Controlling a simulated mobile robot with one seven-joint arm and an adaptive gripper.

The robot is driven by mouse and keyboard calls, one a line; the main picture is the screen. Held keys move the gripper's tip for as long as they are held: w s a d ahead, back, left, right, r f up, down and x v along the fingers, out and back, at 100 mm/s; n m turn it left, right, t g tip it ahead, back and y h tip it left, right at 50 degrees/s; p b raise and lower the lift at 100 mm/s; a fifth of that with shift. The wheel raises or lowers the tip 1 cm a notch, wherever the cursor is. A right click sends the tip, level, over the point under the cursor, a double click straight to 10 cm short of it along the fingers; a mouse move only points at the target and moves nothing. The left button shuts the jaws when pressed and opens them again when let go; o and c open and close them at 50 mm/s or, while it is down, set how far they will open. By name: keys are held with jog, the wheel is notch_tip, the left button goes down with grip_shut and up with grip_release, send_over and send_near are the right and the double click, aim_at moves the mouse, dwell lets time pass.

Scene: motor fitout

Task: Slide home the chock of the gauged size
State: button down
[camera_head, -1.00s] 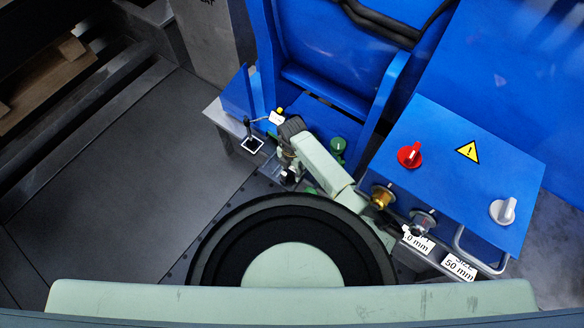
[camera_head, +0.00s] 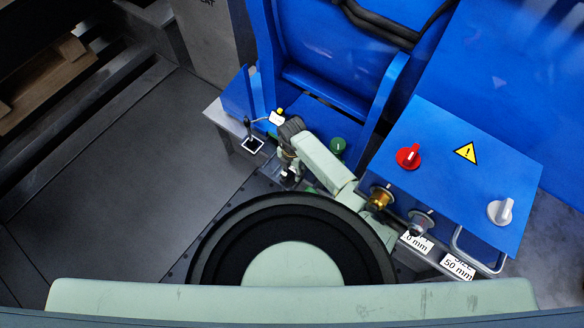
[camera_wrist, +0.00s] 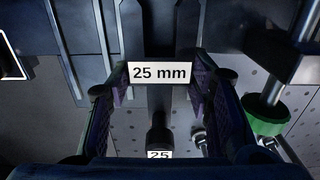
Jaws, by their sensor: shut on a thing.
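My gripper (camera_head: 288,174) is low beside the blue housing in the head view, with its fingers small and partly hidden by my arm. In the wrist view its two purple-padded fingers close on both sides of a piece with a white "25 mm" label (camera_wrist: 160,73); I take this piece as the 25 mm chock. A dark rounded knob (camera_wrist: 159,135) stands below the label between the fingers, with a small "25" tag (camera_wrist: 160,154) under it. The chock's lower part and its seat are hidden or too dark to make out.
A green collar on a rod (camera_wrist: 264,116) stands close right of my gripper. In the head view a green knob (camera_head: 338,145) is beside my arm. A blue box with a red knob (camera_head: 408,156) is to the right, above a "50 mm" label (camera_head: 457,267). Open floor (camera_head: 110,190) lies left.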

jog(key=shift+f+b, duration=0.3)
jog(key=shift+f, duration=0.1)
dwell(0.3)
jog(key=c, duration=0.7)
grip_release()
